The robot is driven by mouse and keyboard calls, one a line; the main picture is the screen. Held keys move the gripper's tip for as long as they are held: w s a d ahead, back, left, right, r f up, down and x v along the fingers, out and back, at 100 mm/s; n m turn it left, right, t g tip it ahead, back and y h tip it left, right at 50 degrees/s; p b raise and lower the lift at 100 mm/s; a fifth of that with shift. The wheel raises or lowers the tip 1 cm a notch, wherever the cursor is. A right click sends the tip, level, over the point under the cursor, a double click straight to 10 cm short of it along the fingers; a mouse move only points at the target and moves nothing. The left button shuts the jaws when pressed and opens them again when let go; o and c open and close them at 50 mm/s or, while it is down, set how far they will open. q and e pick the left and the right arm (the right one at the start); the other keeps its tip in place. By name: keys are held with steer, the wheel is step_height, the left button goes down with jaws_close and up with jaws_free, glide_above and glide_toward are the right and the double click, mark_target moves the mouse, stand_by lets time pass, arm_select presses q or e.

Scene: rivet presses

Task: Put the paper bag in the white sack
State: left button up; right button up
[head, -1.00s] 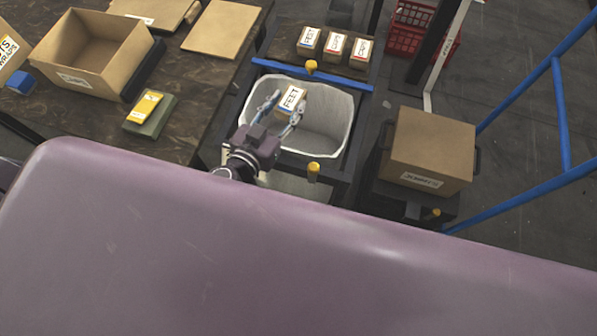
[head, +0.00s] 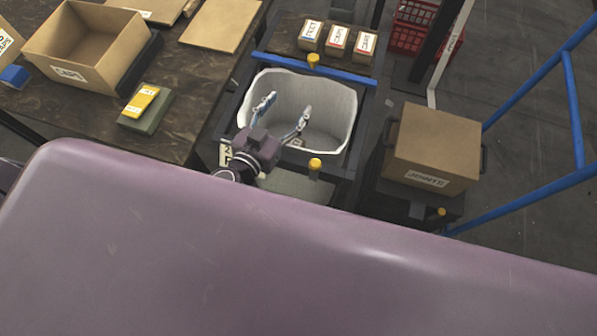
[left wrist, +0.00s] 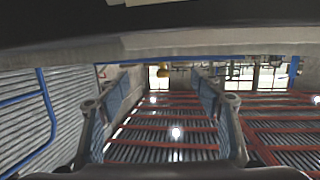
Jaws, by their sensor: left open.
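The white sack (head: 335,100) hangs open in a dark frame at the centre of the head view. My left gripper (head: 288,104) is over the sack's mouth with its two fingers spread and nothing between them. Its open fingers also show in the left wrist view (left wrist: 160,80), with an empty gap. The paper bag is mostly hidden; a small pale patch (head: 296,142) low inside the sack, by the right finger, may be its label. My right gripper is not in view.
Several small labelled packs (head: 337,40) stand behind the sack, past a blue bar (head: 300,72). A closed carton (head: 432,145) stands to the right. An open carton (head: 112,30) and a yellow pack (head: 142,100) are on the dark table at left. Yellow knobs (head: 314,164) top the frame.

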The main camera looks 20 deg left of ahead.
arm_select(q)
steer(key=shift+v, duration=6)
steer(key=shift+r, duration=0.1)
steer(key=shift+s, duration=0.1)
